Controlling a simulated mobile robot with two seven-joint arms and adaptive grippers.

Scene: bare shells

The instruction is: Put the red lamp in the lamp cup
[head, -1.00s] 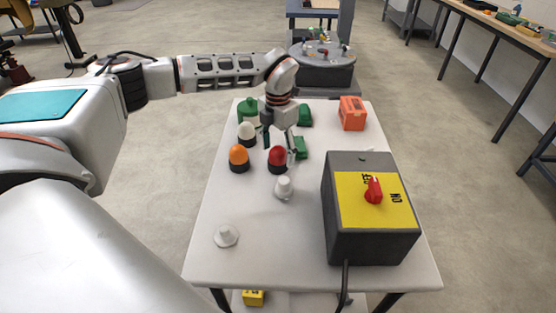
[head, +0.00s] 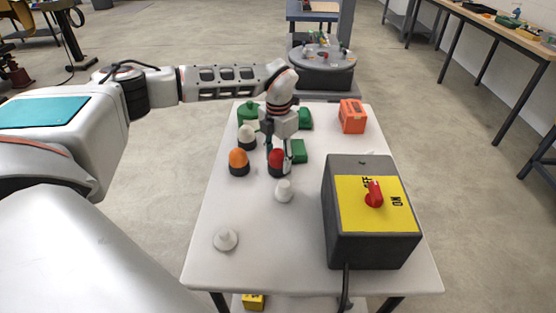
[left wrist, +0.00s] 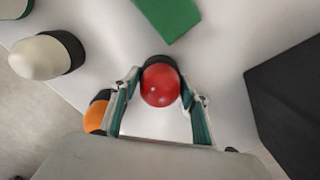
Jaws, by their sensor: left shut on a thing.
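The red lamp (head: 275,157), a red dome with a dark base, stands upright on the white table beside the orange lamp. My left gripper (head: 279,158) reaches down over it from the far side and is shut on it. In the left wrist view the red dome (left wrist: 160,86) sits between the fingertips (left wrist: 160,88), with its dark base partly hidden behind it. I cannot tell for sure which thing is the lamp cup. My right gripper is not in view.
An orange lamp (head: 238,158) and a white lamp (head: 247,134) stand to the left. Green pieces (head: 299,152) lie behind. A small white knob-like piece (head: 284,191) is in front. A dark box with a yellow top (head: 372,245) fills the right front.

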